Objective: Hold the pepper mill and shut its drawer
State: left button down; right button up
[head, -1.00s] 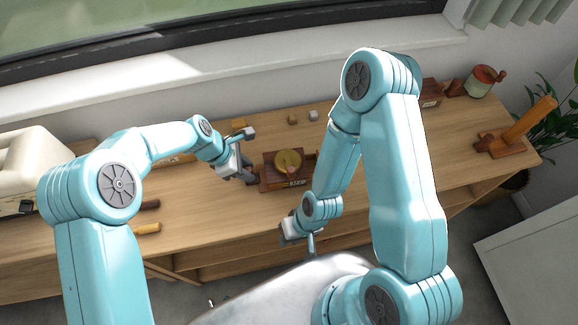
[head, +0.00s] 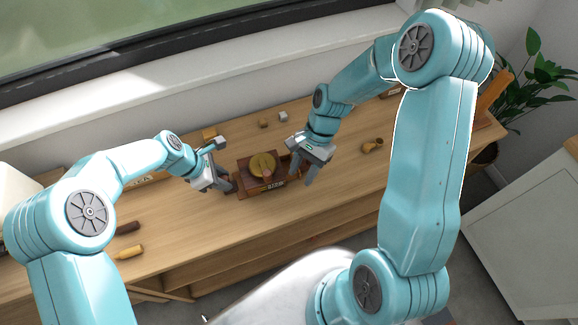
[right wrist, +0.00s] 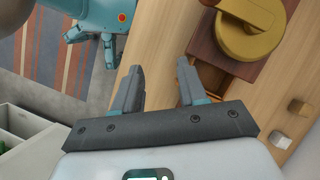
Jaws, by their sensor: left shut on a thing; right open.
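The pepper mill (head: 262,166) is a dark brown wooden box with a round yellow top, standing on the wooden shelf top. My left gripper (head: 229,185) is shut on its left side. My right gripper (head: 309,178) is open and empty at the mill's right side, fingers pointing down. In the right wrist view, the mill (right wrist: 249,37) is at the upper right, and the open fingers (right wrist: 158,78) are to its left.
Small blocks (head: 263,123) lie behind the mill, with a white cube (head: 283,116) among them. A small brass-coloured object (head: 372,145) lies to the right. Wooden-handled items (head: 128,252) lie at the front left. The shelf top is clear in front of the mill.

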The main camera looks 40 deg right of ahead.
jog(key=w+d+r+m+t+h, duration=0.2)
jog(key=w+d+m, duration=0.25)
jog(key=d, duration=0.45)
jog(key=shift+n, duration=0.45)
jog(key=shift+a+x, duration=0.1)
jog(key=shift+x, duration=1.5)
jog(key=shift+a+x, duration=0.15)
jog(key=shift+x, duration=1.4)
jog(key=shift+s, duration=0.15)
grip_shut()
